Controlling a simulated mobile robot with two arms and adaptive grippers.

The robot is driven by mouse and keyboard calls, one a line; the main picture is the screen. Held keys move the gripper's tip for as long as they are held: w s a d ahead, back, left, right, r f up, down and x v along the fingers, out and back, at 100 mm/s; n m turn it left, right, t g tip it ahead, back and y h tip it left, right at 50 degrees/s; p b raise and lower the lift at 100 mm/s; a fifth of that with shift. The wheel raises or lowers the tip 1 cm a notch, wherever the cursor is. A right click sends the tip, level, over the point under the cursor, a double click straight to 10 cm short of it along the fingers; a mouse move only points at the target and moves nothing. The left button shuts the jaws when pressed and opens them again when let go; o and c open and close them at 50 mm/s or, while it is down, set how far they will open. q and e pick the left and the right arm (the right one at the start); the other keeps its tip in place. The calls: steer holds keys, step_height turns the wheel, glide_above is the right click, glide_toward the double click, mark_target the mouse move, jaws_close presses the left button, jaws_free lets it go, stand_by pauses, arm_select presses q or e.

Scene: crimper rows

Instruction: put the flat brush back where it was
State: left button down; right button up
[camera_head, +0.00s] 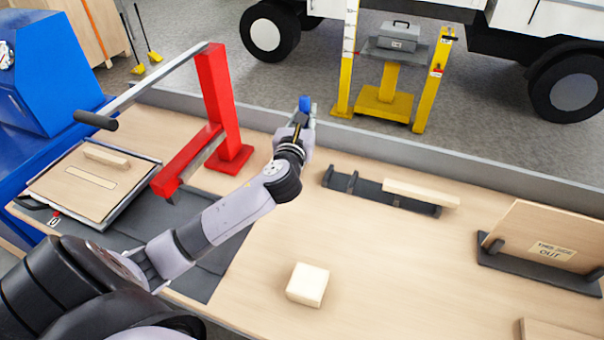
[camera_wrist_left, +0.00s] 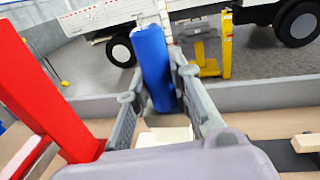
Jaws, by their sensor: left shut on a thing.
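The flat brush shows as a blue upright piece (camera_head: 305,103) at the end of my left arm, above the far edge of the bench. In the left wrist view the blue piece (camera_wrist_left: 154,65) stands between the two fingers, leaning slightly. My left gripper (camera_head: 302,118) is shut on it; its fingers also show in the left wrist view (camera_wrist_left: 158,100). A pale shape lies below the blue piece there; I cannot tell whether it is part of the brush. My right gripper is out of view.
A red press frame (camera_head: 216,105) with a long lever stands left of my gripper. A dark rack (camera_head: 345,183) with a wooden strip lies to the right. A wooden block (camera_head: 308,284) sits nearer. A dark stand (camera_head: 530,277) holds a board at the right.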

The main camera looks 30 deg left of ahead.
arm_select(q)
steer(key=shift+w+f, duration=0.1)
steer(key=shift+f, duration=0.15)
steer(key=f, duration=0.4)
steer(key=f+b, duration=0.1)
steer(key=f, duration=0.2)
steer(key=shift+s+d, duration=0.3)
steer(key=shift+s, duration=0.05)
step_height(320, 180, down, 11)
steer(key=b, duration=0.2)
steer(key=shift+w+a+f+b, duration=0.1)
steer(key=shift+w+b, duration=0.05)
steer(key=shift+b, duration=0.25)
steer(key=shift+f, duration=0.5)
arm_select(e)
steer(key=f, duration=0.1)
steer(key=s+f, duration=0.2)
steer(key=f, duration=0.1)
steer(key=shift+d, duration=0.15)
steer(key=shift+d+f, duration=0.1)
